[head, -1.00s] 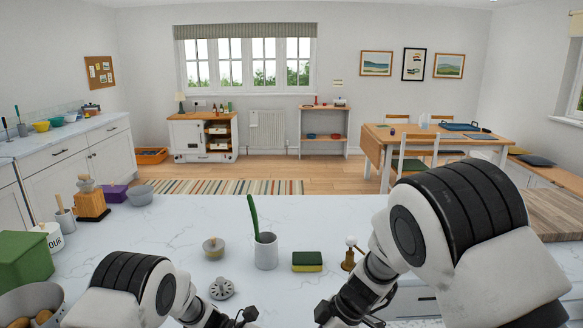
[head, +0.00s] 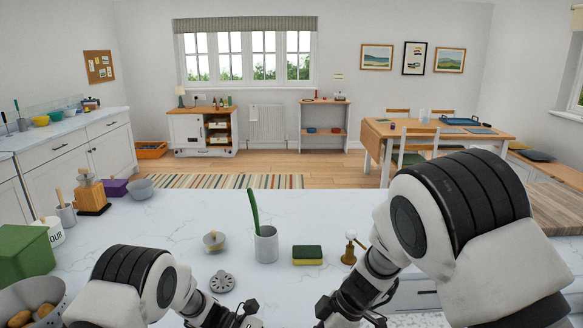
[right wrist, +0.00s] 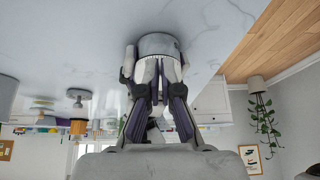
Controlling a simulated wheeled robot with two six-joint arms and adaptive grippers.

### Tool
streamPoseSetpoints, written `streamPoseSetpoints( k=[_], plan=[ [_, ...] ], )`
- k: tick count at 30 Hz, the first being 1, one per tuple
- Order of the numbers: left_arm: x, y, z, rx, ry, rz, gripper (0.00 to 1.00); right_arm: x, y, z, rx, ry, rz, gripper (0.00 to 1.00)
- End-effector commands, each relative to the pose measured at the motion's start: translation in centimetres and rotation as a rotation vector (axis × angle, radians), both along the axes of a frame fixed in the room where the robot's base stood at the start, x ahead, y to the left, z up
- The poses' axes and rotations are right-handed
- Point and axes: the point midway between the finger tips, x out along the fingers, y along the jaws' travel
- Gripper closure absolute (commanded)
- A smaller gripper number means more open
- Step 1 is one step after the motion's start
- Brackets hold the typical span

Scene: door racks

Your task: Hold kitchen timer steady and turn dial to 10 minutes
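A round, pale grey cylinder with dark marks on its side, which looks like the kitchen timer (right wrist: 158,43), shows at my right fingertips in the right wrist view. My right gripper (right wrist: 158,75) has its fingers a little apart against or just in front of it; I cannot tell whether they press on it. In the head view my right gripper (head: 325,309) is low at the counter's front. My left gripper (head: 242,314) is to its left, cut off by the bottom edge, and its fingers are unclear. The timer is not visible in the head view.
On the white counter (head: 160,232) stand a grey mug (head: 266,246) with a green utensil, a sponge (head: 307,255), a small brass-based object (head: 349,250), a small bowl (head: 214,241) and a grey holed disc (head: 222,281). A green box (head: 25,250) stands left.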

Motion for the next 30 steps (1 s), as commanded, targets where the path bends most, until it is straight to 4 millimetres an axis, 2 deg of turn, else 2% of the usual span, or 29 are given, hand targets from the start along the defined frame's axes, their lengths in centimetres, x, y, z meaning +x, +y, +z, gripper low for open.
streamPoseSetpoints(
  k=[4, 7, 19, 29, 30],
  plan=[
    [0.1, 0.0, 0.0, -0.001, -0.002, 0.0, 0.56, -0.2, -0.6, -0.2, -0.001, 0.004, 0.0, 1.0],
    [0.0, 0.0, 0.0, 0.0, -0.001, 0.001, 0.56, -0.1, -0.6, 0.4, -0.001, 0.0, 0.0, 1.0],
    [0.0, 0.0, 0.0, 0.0, -0.001, 0.0, 0.56, 0.0, -0.6, 5.7, 0.0, -0.002, 0.0, 1.0],
    [0.0, 0.0, 0.0, 0.0, 0.0, 0.0, 0.56, 0.0, -0.6, 6.0, -0.001, 0.0, -0.001, 1.0],
    [0.0, 0.0, 0.0, 0.001, 0.0, 0.0, 0.33, 0.0, -0.6, 6.0, -0.001, 0.0, -0.001, 1.0]
  ],
)
